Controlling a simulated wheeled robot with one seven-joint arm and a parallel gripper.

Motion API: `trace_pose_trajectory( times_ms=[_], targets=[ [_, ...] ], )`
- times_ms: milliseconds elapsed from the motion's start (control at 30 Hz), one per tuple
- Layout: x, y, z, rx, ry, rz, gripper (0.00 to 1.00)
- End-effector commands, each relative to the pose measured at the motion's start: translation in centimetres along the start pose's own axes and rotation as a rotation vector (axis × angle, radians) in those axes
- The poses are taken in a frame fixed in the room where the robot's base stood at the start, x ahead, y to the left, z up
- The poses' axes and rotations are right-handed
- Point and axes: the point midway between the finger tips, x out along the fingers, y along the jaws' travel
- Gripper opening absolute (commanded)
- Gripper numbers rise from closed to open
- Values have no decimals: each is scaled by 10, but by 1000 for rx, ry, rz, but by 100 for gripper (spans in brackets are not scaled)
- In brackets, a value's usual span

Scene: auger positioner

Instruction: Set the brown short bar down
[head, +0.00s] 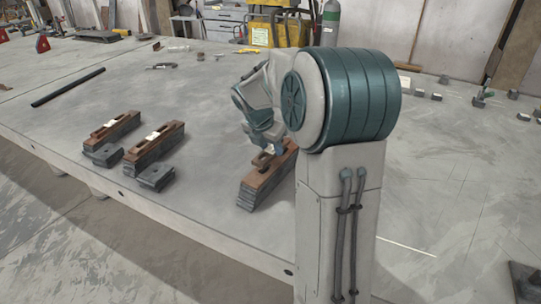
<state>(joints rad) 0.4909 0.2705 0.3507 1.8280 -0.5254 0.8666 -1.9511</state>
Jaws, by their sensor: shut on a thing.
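My gripper (272,148) is shut on the brown short bar (262,160), low over the right stack. This stack has a longer brown bar (261,181) on top of grey layers (249,199). The short bar is at the stack's top, partly hidden by my gripper. I cannot tell whether it touches the bar beneath. My arm hides the right side of this area.
Small grey blocks (106,155) (154,178) lie in front. A dark rod (67,88) lies farther back. The table's front edge is near.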

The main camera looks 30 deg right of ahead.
Motion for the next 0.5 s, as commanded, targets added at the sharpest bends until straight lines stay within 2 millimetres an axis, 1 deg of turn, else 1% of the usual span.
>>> trace_pose_trajectory(
  times_ms=[33,100,200,500],
  targets=[
    [9,0,-4,-1,2,-2,0],
    [20,0,-8,-2,3,-2,0],
    [28,0,-11,-1,0,-1,0],
    [29,0,-12,-1,0,0,0]
  ],
)
